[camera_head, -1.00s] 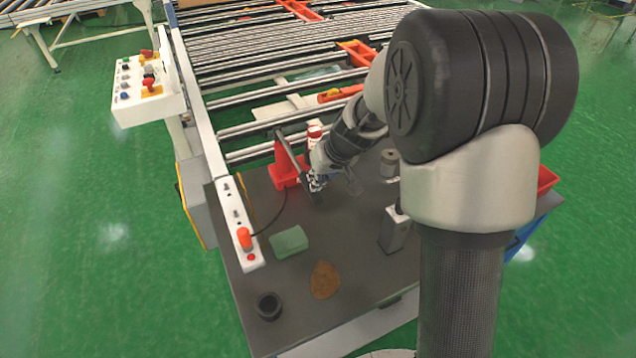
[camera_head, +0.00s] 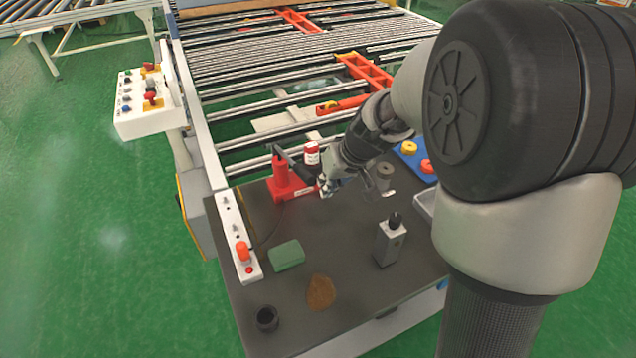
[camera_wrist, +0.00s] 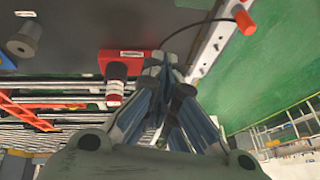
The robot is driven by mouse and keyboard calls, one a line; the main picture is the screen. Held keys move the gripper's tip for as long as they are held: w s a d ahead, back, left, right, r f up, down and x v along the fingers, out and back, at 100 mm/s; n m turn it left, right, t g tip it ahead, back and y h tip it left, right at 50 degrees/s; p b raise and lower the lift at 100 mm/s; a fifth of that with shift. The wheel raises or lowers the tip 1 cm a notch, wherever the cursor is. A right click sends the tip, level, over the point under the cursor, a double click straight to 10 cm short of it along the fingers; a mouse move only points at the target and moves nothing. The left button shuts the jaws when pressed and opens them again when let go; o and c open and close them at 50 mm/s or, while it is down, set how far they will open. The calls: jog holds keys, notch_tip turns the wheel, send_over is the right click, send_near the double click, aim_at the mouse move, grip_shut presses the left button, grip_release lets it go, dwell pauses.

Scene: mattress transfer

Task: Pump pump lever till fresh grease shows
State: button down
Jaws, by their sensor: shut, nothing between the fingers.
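The red pump (camera_head: 284,186) stands on the dark bench top, near the rollers. Its dark lever (camera_head: 287,157) slants down from the pump's top toward my gripper. My gripper (camera_head: 327,190) is just right of the pump, low over the bench, its fingers shut with nothing between them. In the wrist view my gripper (camera_wrist: 160,68) points at the bench beside the red pump (camera_wrist: 130,62). I cannot tell whether the fingers touch the lever. A red and white canister (camera_head: 312,153) stands behind the pump. I can make out no grease.
A switch strip (camera_head: 229,225) with an orange button runs along the bench's left edge. A green block (camera_head: 287,255), a brown patch (camera_head: 321,292), a dark cup (camera_head: 267,318) and a grey box with a black knob (camera_head: 390,243) are in front. A grey cylinder (camera_head: 385,174) stands right.

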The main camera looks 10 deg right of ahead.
jog(key=s+r, duration=0.1)
jog(key=s+d+r, duration=0.1)
jog(key=s, duration=0.1)
jog(key=shift+r, duration=0.3)
jog(key=shift+d, duration=0.1)
jog(key=s+a+r, duration=0.4)
jog(key=s+r, duration=0.3)
jog(key=s, duration=0.4)
jog(key=s+d+r+m+h, duration=0.1)
jog(key=s+h, duration=0.1)
jog(key=s, duration=1.2)
jog(key=shift+s+d+r+h, duration=0.2)
jog(key=shift+s+h, duration=0.1)
